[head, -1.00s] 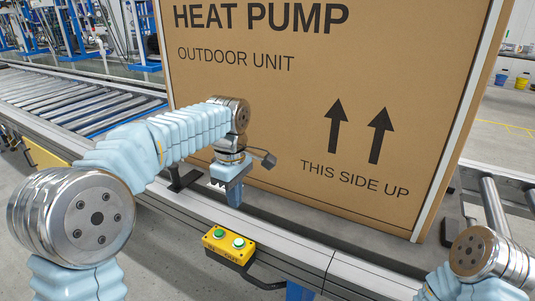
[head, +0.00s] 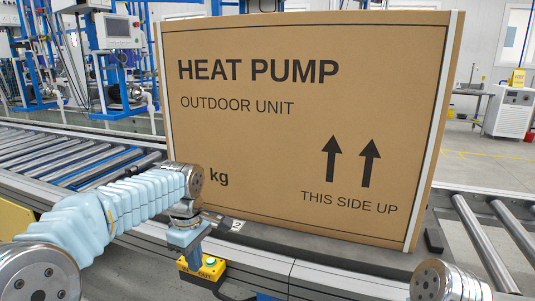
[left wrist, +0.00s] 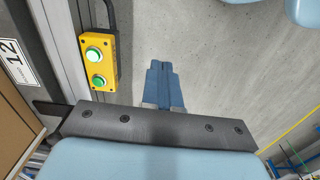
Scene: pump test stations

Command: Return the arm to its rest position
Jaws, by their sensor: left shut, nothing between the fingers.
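My left gripper (head: 191,258) hangs below my light-blue sleeved left arm in the head view, fingers pointing down in front of the large carton. It is shut and empty. In the left wrist view, its blue fingers (left wrist: 163,82) are together over bare grey floor. The yellow button box (head: 211,268) is partly hidden behind the gripper in the head view. In the left wrist view, the button box (left wrist: 97,58) shows two green buttons, left of the fingers and apart from them. My right arm shows only a link at the bottom right; its gripper is out of view.
A large heat pump carton (head: 300,120) stands upright on the conveyor line, beyond my left arm. Rollers (head: 60,160) lie to its left, and more rollers (head: 480,240) to its right. The conveyor's edge runs close to my left gripper. Floor beside the conveyor is clear in the left wrist view.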

